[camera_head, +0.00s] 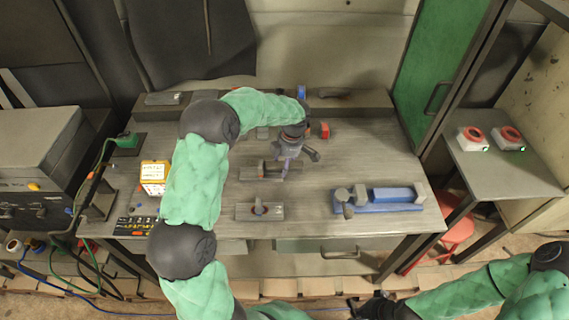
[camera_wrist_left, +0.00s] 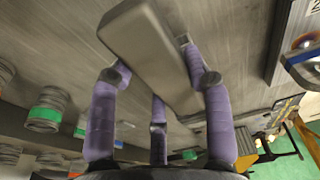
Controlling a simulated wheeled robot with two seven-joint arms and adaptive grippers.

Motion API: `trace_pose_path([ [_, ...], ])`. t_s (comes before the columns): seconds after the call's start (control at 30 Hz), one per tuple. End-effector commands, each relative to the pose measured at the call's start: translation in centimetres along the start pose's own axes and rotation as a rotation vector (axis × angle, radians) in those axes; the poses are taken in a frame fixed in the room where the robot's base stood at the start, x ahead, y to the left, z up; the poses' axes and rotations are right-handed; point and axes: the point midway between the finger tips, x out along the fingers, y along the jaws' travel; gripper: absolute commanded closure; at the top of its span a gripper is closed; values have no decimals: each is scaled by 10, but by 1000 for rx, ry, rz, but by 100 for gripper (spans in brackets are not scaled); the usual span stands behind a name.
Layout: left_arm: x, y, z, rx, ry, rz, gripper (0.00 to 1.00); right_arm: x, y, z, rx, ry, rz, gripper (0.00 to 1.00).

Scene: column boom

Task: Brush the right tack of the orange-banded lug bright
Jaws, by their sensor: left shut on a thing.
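My left gripper (camera_head: 290,150) is over the middle of the workbench. In the left wrist view its purple fingers (camera_wrist_left: 160,85) are closed around a smooth grey block-like thing (camera_wrist_left: 145,45); no bristles show. In the head view a dark end (camera_head: 312,155) sticks out beside the fingers. Small upright pieces stand on two grey plates, one plate (camera_head: 246,175) just left of the gripper and one (camera_head: 274,213) nearer the front. I cannot tell which piece is the orange-banded lug, and no tack can be made out. My right gripper (camera_head: 372,306) is low at the bottom edge, its fingers unclear.
A blue fixture (camera_head: 395,208) with grey blocks sits at the bench's right. A red block (camera_head: 324,130) and a blue block (camera_head: 301,92) are towards the back. A yellow-and-white box (camera_head: 154,176) stands left. Green-banded cylinders (camera_wrist_left: 46,110) show in the wrist view.

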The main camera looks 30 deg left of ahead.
Motion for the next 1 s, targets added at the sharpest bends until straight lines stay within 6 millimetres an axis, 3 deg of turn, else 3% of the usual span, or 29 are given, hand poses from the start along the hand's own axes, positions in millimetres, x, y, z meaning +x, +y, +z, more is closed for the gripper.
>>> trace_pose_path([
  [0.73,5,1,1,0,0,1,90,5,2,0,0,0,0,100],
  [1.0,5,10,1,-1,0,1,90,6,2,0,0,0,0,100],
])
